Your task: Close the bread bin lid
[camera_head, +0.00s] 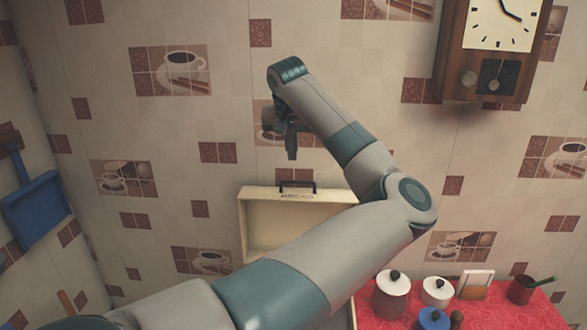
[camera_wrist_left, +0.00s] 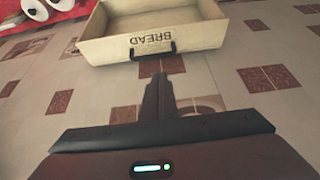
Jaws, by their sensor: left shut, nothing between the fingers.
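The cream bread bin lid (camera_head: 250,225) stands raised against the tiled wall, its hollow inside facing the room. Its BREAD-lettered edge and dark handle (camera_head: 297,186) are at the top. The wrist view shows the lid (camera_wrist_left: 203,33) upside down, with the handle (camera_wrist_left: 152,50) just beyond my fingers. My left gripper (camera_head: 291,156) is shut and empty, fingers pointing down, just above the handle in the head view. Its fingertips (camera_wrist_left: 159,76) appear apart from the handle in the wrist view. My left arm hides the lid's lower right and the bin body. My right gripper is not in view.
A red patterned counter (camera_head: 510,315) at lower right holds a lidded pot (camera_head: 391,293), a white jar (camera_head: 436,291), a blue jar (camera_head: 434,319) and a dark red cup (camera_head: 520,290). A wall clock (camera_head: 492,50) hangs at upper right, a blue dustpan (camera_head: 36,210) at left.

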